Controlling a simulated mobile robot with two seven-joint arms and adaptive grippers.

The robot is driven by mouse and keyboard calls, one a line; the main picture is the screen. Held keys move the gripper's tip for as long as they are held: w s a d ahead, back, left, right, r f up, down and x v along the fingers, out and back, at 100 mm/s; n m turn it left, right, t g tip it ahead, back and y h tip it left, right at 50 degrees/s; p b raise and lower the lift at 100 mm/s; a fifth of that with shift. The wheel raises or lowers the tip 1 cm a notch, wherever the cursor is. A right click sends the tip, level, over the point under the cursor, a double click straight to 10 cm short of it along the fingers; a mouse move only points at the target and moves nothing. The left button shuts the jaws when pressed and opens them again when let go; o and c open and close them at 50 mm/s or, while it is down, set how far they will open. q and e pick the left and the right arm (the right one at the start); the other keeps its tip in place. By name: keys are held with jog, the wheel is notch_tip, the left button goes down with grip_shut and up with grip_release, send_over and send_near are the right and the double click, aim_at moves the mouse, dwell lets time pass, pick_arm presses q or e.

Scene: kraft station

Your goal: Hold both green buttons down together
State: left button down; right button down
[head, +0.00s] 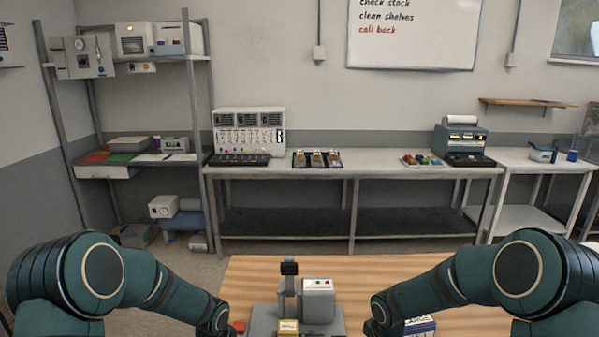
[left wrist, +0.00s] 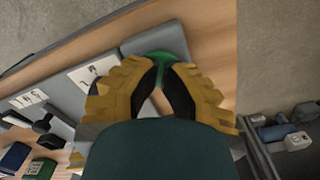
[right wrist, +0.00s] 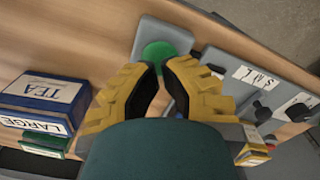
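In the left wrist view a green button (left wrist: 158,56) sits on a grey box (left wrist: 165,36), partly hidden behind my left fingertips. My left gripper (left wrist: 160,68) is shut, its tips nearly together and over the button's near edge. In the right wrist view another green button (right wrist: 158,52) sits on a grey box (right wrist: 150,30). My right gripper (right wrist: 161,66) is shut, with a narrow gap between its tips, and overlaps that button's edge. Neither view shows clearly whether the tips touch the buttons. Both grippers are hidden in the head view.
A workbench (head: 370,172) stands behind.

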jog(key=shift+f, duration=1.05)
pick_arm(q)
jog(key=shift+f, duration=0.15)
pick_arm(e)
jog(key=shift+f, duration=0.15)
pick_arm(q)
jog(key=shift+f, duration=0.1)
pick_arm(e)
jog(key=shift+f, duration=0.1)
dwell(1.9)
